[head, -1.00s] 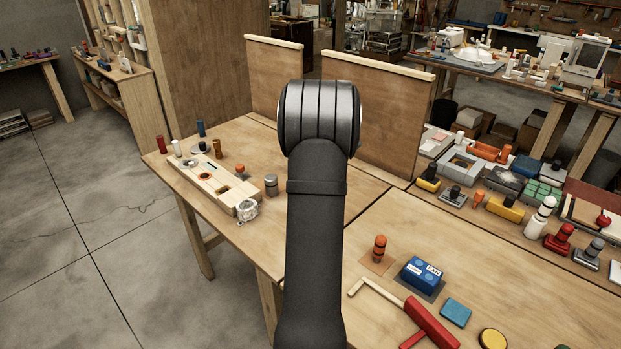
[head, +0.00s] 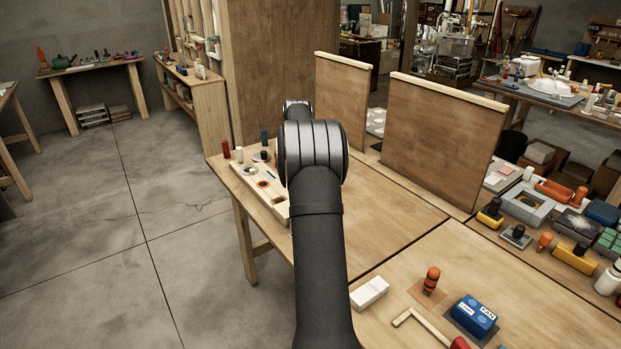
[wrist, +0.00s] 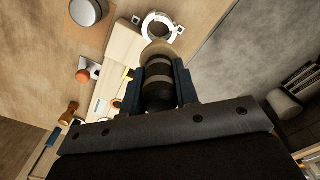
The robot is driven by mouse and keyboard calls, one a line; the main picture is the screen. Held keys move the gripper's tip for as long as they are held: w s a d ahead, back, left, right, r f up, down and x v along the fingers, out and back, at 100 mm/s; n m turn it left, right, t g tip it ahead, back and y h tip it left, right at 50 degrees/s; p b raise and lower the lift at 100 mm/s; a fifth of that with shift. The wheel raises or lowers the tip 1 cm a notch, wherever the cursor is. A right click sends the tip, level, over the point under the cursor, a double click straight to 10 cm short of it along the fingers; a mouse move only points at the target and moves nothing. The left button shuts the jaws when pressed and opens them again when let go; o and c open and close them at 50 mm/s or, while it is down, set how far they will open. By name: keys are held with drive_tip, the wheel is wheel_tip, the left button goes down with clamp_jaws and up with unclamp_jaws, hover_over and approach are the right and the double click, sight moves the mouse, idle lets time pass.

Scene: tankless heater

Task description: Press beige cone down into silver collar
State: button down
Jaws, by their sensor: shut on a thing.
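In the wrist view my gripper (wrist: 160,78) is shut on a dark cylindrical piece with a tan band. The beige cone (wrist: 156,48) shows at the far end of this held piece, pointing away from my wrist. In the head view my arm hides my gripper, the cone and the collar.
A light wooden block row with holes (head: 262,187) lies on the bench beside the arm. A grey cylinder (wrist: 88,12) and an orange-topped peg (wrist: 84,75) stand near the collar. A white block (head: 369,292) and a blue box (head: 474,315) lie to the right.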

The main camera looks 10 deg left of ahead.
drive_tip(key=shift+f, duration=3.6)
drive_tip(key=shift+f, duration=0.2)
drive_tip(key=shift+f, duration=2.25)
drive_tip(key=shift+s+d+f, duration=0.1)
drive_tip(key=shift+f, duration=0.35)
